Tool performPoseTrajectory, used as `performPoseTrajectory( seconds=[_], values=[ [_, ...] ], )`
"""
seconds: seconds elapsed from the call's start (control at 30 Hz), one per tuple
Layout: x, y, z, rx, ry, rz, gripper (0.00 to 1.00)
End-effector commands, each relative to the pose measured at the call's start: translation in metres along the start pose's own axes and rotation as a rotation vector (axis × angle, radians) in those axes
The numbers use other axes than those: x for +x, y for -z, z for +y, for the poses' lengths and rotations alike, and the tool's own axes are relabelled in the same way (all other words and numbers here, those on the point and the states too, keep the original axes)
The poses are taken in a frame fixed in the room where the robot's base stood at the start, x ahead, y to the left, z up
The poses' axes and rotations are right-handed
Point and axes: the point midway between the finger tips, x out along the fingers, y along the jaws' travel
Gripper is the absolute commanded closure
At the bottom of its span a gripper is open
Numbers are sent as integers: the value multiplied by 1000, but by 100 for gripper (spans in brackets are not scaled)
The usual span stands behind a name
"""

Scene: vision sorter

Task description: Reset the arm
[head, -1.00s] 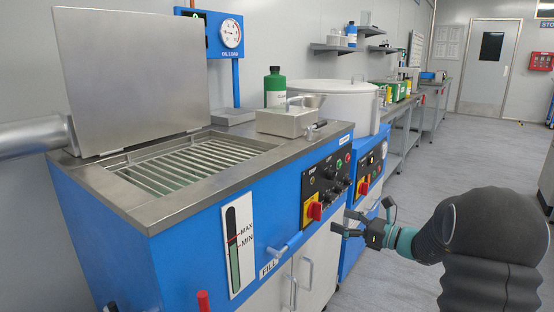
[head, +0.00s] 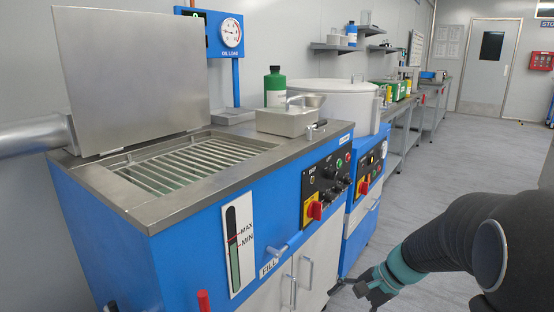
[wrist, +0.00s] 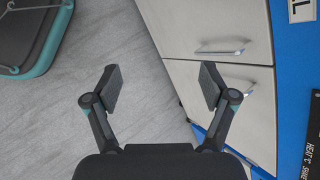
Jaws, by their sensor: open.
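My gripper (wrist: 160,90) is open and empty in the wrist view, its two fingers spread apart over grey floor and the white cabinet doors. In the head view my gripper (head: 350,284) hangs low at the bottom right, in front of the blue machine's lower doors. The wrist and forearm reach in from the right edge. Part of the gripper runs close to the bottom edge, and its fingertips are small there.
The blue machine (head: 190,240) with a steel top, raised lid (head: 130,75) and grille stands at left. Its white doors (wrist: 240,110) with metal handles are near the gripper. A green bottle (head: 274,88) and a metal tray (head: 287,122) stand on top. Floor at right is clear.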

Motion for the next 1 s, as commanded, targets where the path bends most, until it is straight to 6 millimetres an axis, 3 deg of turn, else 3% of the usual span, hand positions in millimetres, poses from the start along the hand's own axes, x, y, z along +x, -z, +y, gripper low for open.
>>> performPoseTrajectory(
  seconds=[0.2,0.5,0.73,1.0],
  values=[
    [-26,-39,45,-360,-206,167,17],
    [-65,-78,85,-749,-411,376,17],
    [-90,-112,101,-937,-468,523,17],
    [-107,-146,95,-1043,-405,625,17]
  ],
)
